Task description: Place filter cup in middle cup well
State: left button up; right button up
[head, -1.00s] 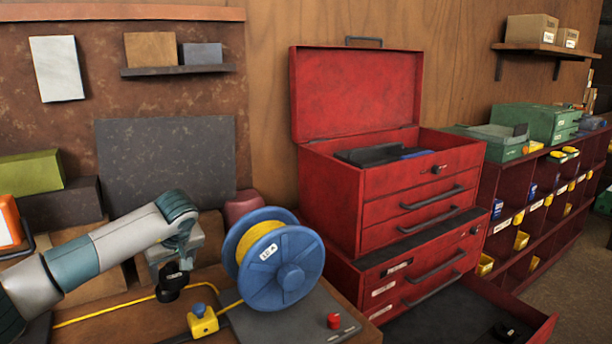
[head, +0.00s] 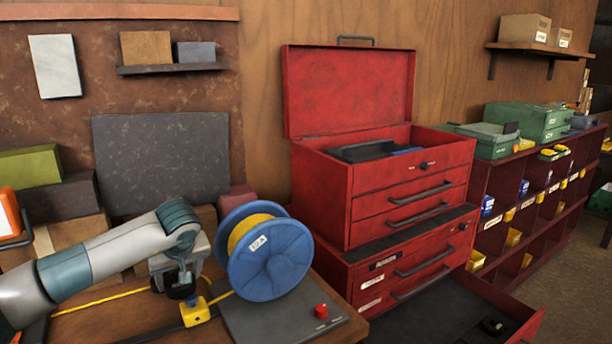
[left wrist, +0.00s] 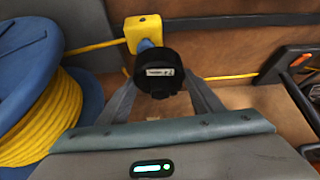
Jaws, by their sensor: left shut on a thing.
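My left gripper (left wrist: 162,98) is shut on a black cup-like piece with a pale label, which I take for the filter cup (left wrist: 159,74). In the head view the cup (head: 181,286) hangs below my left gripper (head: 177,272), just left of and close to the yellow block. In the left wrist view the cup partly covers the block's blue knob. I cannot tell whether the cup touches the block. No cup wells can be made out in either view. My right gripper is not in view.
A blue reel (head: 268,262) of yellow cord stands right of the gripper. The yellow block (head: 195,313) sits on the cord. A red toolbox (head: 405,200) with its lid up stands farther right. Below it an open drawer (head: 440,325) holds a small dark round thing (head: 493,326).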

pick_arm(q)
jog(key=s+d+m+h, duration=0.1)
jog(key=s+d+m, duration=0.2)
jog(key=s, duration=0.6)
jog(key=s+d+m+t+h, duration=0.1)
jog(key=s+d+m+h, duration=0.1)
jog(key=s+d+m, duration=0.2)
jog(key=s+d+f, duration=0.1)
jog(key=s+d, duration=0.2)
jog(key=s, duration=0.3)
jog(key=shift+d+h, duration=0.25)
jog(key=shift+h, duration=0.05)
